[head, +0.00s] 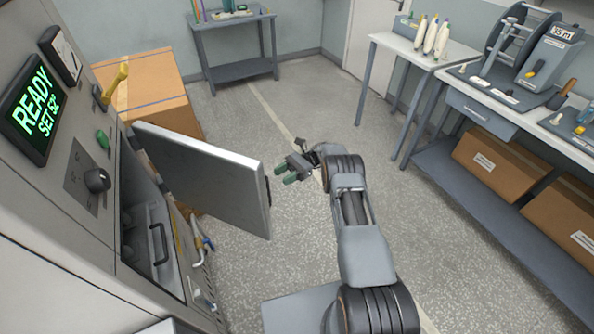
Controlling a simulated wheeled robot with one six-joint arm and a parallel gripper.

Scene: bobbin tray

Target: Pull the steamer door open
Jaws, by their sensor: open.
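The steamer (60,180) stands at the left, with a dark knob and a green button on its front. Its door (205,175) is swung wide open and sticks out into the room, its edge toward me. The opening behind it shows a dark chamber with a tray and handle (158,243) inside. My gripper (287,173) is just right of the door's outer edge, with green fingertips apart and nothing between them. It looks apart from the door. The door's handle is not clearly seen.
The steamer's display (35,110) reads READY. A cardboard box (145,85) stands behind the door. A bench with machines (520,85) and boxes below fills the right, a small table (235,50) stands at the back. The floor between is clear.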

